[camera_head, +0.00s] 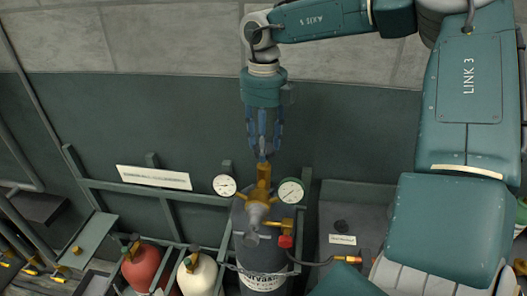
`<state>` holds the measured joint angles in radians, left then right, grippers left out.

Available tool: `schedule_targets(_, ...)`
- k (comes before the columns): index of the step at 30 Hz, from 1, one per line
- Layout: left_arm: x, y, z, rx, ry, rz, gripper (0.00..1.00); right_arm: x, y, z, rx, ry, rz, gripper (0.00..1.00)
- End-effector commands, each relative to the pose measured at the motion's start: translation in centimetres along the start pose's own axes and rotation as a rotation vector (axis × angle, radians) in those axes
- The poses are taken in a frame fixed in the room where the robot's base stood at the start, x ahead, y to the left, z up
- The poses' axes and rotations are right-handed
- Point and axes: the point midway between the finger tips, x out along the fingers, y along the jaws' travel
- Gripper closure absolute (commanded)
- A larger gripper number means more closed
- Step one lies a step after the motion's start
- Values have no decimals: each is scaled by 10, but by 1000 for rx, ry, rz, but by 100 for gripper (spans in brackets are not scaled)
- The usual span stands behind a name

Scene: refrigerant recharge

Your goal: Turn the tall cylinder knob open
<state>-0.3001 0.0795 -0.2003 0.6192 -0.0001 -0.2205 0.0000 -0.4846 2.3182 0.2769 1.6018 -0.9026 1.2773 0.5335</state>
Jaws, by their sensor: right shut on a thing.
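The tall cylinder (262,259) is dark grey with a white printed label and stands upright in a green metal rack. A brass valve with a regulator (258,210) sits on its top, between two round gauges. My right gripper (264,157) points straight down above the cylinder, its fingers closed together at the top of the brass valve. It is shut on the knob there; the knob itself is mostly hidden by the fingertips. My left gripper is not in view.
The left gauge (225,185) and right gauge (291,191) flank the valve closely. A red fitting and hose (310,262) run right. A red cylinder (141,268) and a cream cylinder (197,277) stand left in the rack (125,187). The wall is behind.

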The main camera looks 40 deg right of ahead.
Motion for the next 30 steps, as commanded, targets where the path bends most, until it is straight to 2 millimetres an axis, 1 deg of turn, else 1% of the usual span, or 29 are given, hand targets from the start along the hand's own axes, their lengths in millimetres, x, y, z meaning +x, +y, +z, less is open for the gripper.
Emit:
schedule_targets(1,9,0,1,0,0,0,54,4,0,0,-45,-2,0,83)
schedule_targets(9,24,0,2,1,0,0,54,2,0,0,-302,-1,-1,83)
schedule_targets(18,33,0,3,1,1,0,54,0,-1,0,-587,0,-1,83)
schedule_targets(30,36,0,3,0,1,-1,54,-1,-1,1,-966,-1,-1,83)
